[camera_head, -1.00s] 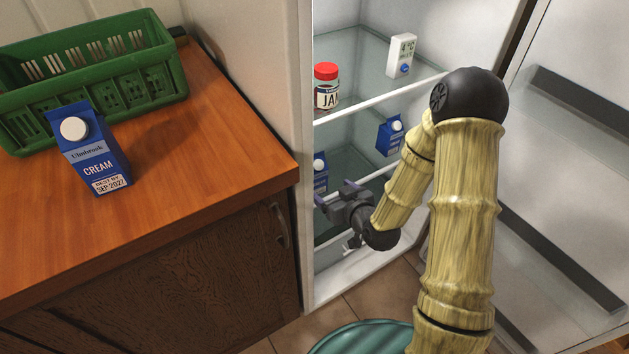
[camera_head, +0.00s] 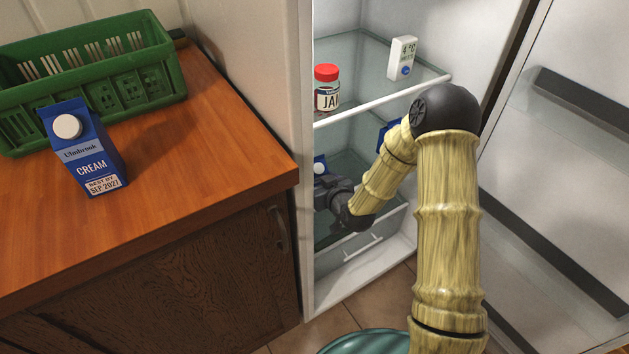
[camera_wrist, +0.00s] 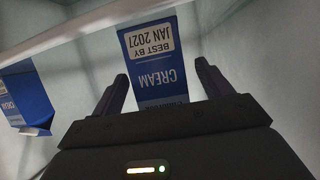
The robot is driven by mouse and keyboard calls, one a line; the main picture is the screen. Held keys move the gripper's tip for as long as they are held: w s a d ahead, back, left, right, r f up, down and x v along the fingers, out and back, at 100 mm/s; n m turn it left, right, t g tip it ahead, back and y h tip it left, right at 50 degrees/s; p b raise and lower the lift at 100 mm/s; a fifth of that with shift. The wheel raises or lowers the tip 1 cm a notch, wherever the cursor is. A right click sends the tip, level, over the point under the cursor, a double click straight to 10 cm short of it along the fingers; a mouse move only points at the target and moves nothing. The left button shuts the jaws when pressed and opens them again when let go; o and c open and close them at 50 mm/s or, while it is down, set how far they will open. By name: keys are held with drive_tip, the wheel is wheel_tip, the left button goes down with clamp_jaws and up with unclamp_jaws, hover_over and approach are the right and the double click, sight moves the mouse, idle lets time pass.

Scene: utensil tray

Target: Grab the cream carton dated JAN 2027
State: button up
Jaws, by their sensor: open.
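The cream carton dated JAN 2027 (camera_wrist: 153,62) is blue with a white date label and stands on a fridge shelf. In the wrist view it appears upside down, between my gripper's fingers (camera_wrist: 160,90). The fingers are apart, one on each side of it; I cannot tell whether either touches it. In the head view my gripper (camera_head: 322,190) reaches into the fridge at the lower shelf, and only the top of this carton (camera_head: 319,166) shows behind it. A second blue cream carton (camera_wrist: 25,98) shows at the left of the wrist view, its date not readable.
Another cream carton (camera_head: 88,150), labelled SEP 2027, stands on the wooden counter (camera_head: 200,160) beside a green basket (camera_head: 150,85). A red-lidded jar (camera_head: 327,90) and a white thermometer (camera_head: 402,58) stand on the upper shelf. The fridge wall (camera_head: 305,240) is close left of my gripper.

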drive_tip(key=shift+x, duration=1)
drive_tip(key=c, duration=1.3)
